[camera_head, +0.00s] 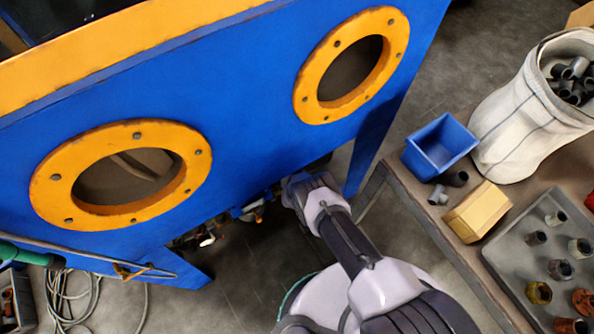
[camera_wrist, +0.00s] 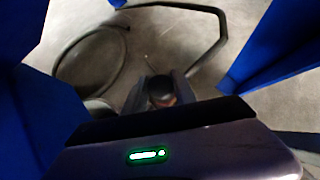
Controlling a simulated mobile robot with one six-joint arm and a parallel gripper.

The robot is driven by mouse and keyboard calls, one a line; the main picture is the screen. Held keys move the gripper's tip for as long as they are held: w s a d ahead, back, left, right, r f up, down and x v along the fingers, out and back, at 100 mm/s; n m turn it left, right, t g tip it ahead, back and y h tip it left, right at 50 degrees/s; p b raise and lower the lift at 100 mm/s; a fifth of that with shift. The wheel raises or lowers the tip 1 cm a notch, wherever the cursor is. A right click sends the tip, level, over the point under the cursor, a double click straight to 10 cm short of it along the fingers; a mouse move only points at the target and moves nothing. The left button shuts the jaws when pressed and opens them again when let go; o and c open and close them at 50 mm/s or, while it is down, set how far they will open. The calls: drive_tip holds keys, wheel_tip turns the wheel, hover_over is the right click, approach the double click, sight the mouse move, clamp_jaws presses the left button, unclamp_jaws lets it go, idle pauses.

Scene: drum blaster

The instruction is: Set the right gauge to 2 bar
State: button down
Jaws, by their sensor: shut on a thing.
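My gripper (camera_wrist: 160,94) reaches under the front edge of the blue blasting cabinet (camera_head: 235,130). In the wrist view its two grey fingers are shut on a small dark round knob (camera_wrist: 160,86), which sits between the fingertips. In the head view my gripper (camera_head: 296,188) is at the lower edge of the cabinet, and its fingertips are hidden. To its left some small fittings (camera_head: 256,213) hang under the cabinet. No gauge face or needle can be made out in either view, so I cannot tell the pressure reading.
Two orange-ringed ports (camera_head: 124,175) (camera_head: 352,66) are in the cabinet front. Blue cabinet legs (camera_wrist: 265,45) stand around my gripper. A dark hose (camera_wrist: 215,45) lies behind it. On the right a table (camera_head: 408,190) bears a blue bin (camera_head: 438,147), a yellow box (camera_head: 478,211) and a grey tray (camera_head: 515,262).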

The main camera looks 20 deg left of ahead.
drive_tip(key=c, duration=1)
unclamp_jaws()
drive_tip(key=p+v, duration=1.3)
drive_tip(key=v, duration=0.4)
drive_tip(key=shift+s+r+p, duration=0.1)
drive_tip(key=shift+s+p, duration=0.1)
drive_tip(key=shift+p, duration=0.2)
